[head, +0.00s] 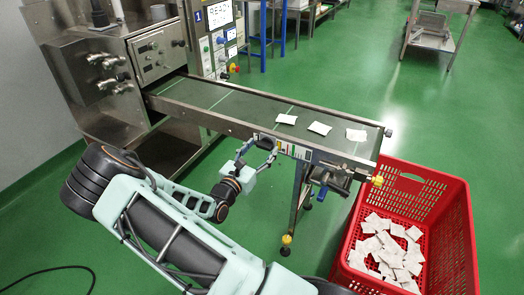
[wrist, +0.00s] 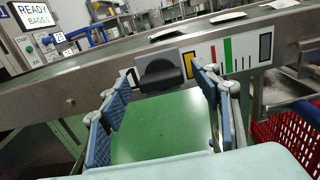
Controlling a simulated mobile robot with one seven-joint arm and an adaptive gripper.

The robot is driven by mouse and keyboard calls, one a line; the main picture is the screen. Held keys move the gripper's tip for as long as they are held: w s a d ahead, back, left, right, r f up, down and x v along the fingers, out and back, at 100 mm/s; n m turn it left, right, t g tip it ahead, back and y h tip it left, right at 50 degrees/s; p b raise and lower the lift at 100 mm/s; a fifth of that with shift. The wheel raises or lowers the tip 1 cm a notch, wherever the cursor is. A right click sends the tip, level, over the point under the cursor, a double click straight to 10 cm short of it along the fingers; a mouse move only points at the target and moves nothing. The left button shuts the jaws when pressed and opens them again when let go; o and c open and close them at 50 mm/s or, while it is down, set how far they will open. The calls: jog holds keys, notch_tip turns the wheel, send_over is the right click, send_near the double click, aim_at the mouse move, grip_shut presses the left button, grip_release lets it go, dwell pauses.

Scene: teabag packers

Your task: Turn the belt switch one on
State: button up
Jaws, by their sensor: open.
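The belt switch is a black rotary knob (wrist: 160,72) on a grey plate on the conveyor's side rail in the wrist view. Its handle looks roughly level. In the head view the knob cannot be made out clearly near my fingers. My gripper (wrist: 155,92) is open and empty, with one blue-padded finger to the left of the knob and one to the right. The fingers appear close in front of the rail; contact cannot be told. In the head view my gripper (head: 258,150) is at the near side of the conveyor belt (head: 240,105).
Several white teabag packets (head: 320,128) lie on the belt. A red crate (head: 450,225) with packets stands at the belt's right end. A control panel with a display (wrist: 30,13) reading "READY" is at the left. A yellow-handled fitting (head: 377,181) juts out below the belt's right end.

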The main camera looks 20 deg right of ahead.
jog(key=shift+w+d, duration=0.25)
jog(key=shift+d, duration=0.05)
jog(key=shift+c, duration=0.4)
jog(key=c, duration=1.1)
